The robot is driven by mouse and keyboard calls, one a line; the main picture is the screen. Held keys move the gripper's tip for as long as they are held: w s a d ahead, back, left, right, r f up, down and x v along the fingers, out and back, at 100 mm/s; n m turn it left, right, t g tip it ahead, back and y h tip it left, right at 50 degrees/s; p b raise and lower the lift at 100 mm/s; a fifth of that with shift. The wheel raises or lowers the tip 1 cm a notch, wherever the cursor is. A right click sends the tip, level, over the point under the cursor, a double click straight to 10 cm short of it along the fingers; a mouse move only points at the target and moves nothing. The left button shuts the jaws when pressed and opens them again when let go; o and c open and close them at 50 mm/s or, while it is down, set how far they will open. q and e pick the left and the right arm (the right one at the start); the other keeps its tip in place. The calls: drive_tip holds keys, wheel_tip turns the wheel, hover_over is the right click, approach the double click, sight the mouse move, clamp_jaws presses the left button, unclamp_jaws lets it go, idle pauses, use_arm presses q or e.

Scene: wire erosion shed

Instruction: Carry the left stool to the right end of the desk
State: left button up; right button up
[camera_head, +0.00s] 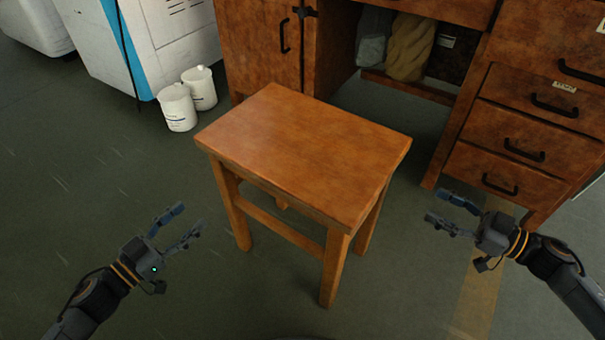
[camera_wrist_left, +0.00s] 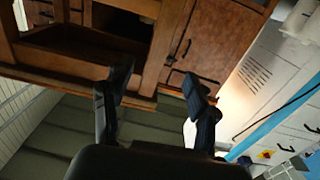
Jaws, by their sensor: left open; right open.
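A wooden stool (camera_head: 305,150) with a square orange-brown top stands upright on the floor in the middle of the head view, in front of the desk. My left gripper (camera_head: 183,225) is open and empty, to the left of the stool and apart from it. It also shows in the left wrist view (camera_wrist_left: 158,88), with its two fingers spread and nothing between them. My right gripper (camera_head: 443,208) is open and empty, to the right of the stool and apart from it. The brown wooden desk (camera_head: 540,115) stands behind, with drawers at its right end. Only one stool is in view.
Two white buckets (camera_head: 178,107) stand on the floor by a white and blue machine (camera_head: 115,60) at the back left. Sacks (camera_head: 410,48) stand in the desk's open middle. The green floor (camera_head: 70,220) is clear on the left; a yellowish floor strip (camera_head: 480,290) runs at right.

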sight(221, 186)
use_arm(q)
drive_tip(key=x, duration=1.3)
drive_tip(key=shift+w+d, duration=0.2)
drive_tip(key=shift+w, duration=0.1)
use_arm(e)
drive_tip(key=x, duration=1.3)
drive_tip(key=shift+w+a, duration=0.25)
drive_tip(key=shift+a, duration=0.05)
use_arm(q)
clamp_jaws()
use_arm(e)
clamp_jaws()
use_arm(q)
drive_tip(key=shift+r, duration=0.35)
use_arm(e)
drive_tip(key=shift+w+r, duration=0.1)
drive_tip(key=shift+r, duration=0.25)
